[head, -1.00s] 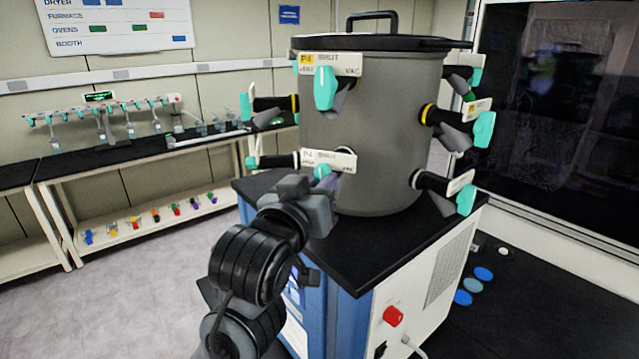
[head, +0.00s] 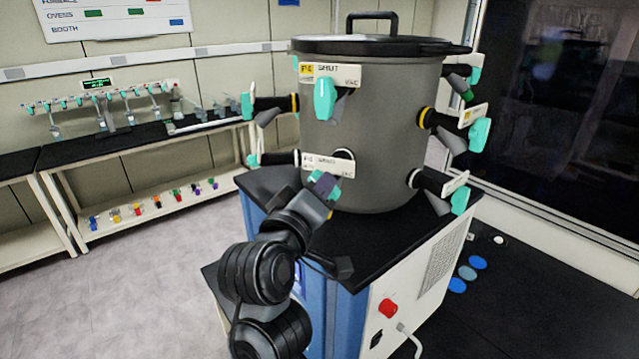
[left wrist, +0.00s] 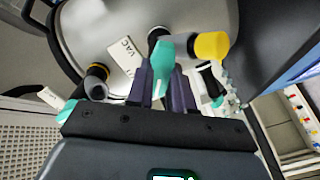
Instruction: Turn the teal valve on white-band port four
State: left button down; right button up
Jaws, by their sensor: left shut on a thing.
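The grey drum (head: 385,130) carries ports with teal valves in an upper and a lower row. The lower front port has a white band and a label plate (head: 328,163) that seems to read P4; its smaller words are blurred. My left gripper (head: 325,184) is at this port, shut on its teal valve (left wrist: 160,60). In the left wrist view, the two dark purple fingers (left wrist: 163,88) stand on either side of the valve. In the head view the fingers hide most of it. My right gripper is not in view.
A yellow-banded port with a teal valve (head: 325,98) is directly above. Other teal valves (head: 479,134) stick out around the drum. The black cabinet top (head: 370,235) lies below, with a red knob (head: 388,308) on its side. A bench (head: 120,148) stands at the left.

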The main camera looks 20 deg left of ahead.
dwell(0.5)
pick_arm(q)
jog(key=c, duration=1)
grip_release()
jog(key=s+p, duration=0.7)
jog(key=s, duration=0.3)
jog(key=shift+s+p, duration=0.3)
jog(key=shift+s, duration=0.1)
jog(key=shift+a, duration=0.1)
